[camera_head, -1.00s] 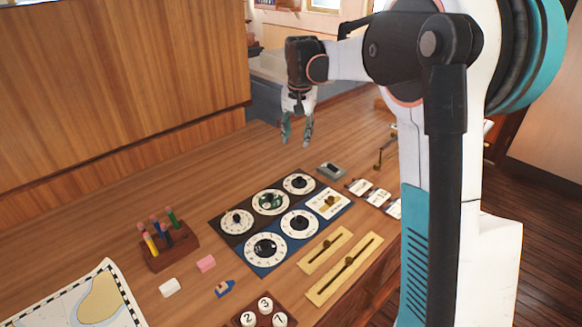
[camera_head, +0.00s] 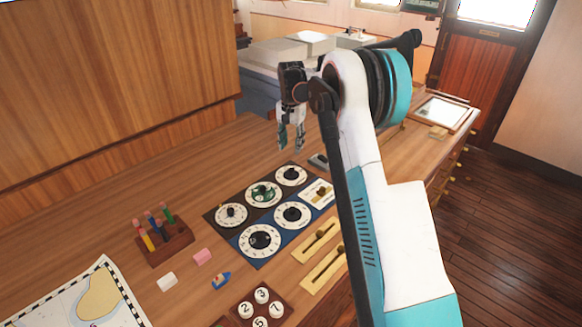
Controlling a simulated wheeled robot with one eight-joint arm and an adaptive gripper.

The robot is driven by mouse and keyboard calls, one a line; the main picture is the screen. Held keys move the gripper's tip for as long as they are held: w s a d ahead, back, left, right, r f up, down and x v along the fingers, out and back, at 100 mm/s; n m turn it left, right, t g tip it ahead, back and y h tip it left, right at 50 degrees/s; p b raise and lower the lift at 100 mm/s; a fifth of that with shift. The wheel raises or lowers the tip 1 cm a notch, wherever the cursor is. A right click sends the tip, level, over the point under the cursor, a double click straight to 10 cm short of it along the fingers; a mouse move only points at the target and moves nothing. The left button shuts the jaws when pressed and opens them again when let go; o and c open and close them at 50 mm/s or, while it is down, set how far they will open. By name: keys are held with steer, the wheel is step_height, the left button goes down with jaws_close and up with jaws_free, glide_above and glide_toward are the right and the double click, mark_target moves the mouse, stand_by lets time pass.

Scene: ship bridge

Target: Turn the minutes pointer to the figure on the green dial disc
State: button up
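A dark panel (camera_head: 232,238) on the wooden desk bears several round white dials with dark knobs. The dial at the upper middle has a green disc (camera_head: 263,194) at its centre; its figures and pointers are too small to read. Dials with dark centres (camera_head: 292,214) lie around it. A white plate (camera_head: 317,192) with a small brass knob sits at the panel's right. My gripper (camera_head: 291,148) hangs fingers down above the desk, just beyond the panel's far edge. Its fingers are apart, with nothing between them.
A wooden block with coloured pens (camera_head: 165,243), an eraser (camera_head: 167,282), a pink block (camera_head: 202,257) and a small blue boat-shaped piece (camera_head: 220,281) lie left of the panel. Brass sliders (camera_head: 325,268) and a rack of numbered pieces (camera_head: 262,312) are nearer. A chart (camera_head: 75,300) lies lower left.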

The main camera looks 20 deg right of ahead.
mark_target(291, 169)
step_height(291, 169, down, 10)
steer(key=shift+f+b, duration=0.15)
steer(key=shift+b, duration=0.5)
jaws_close()
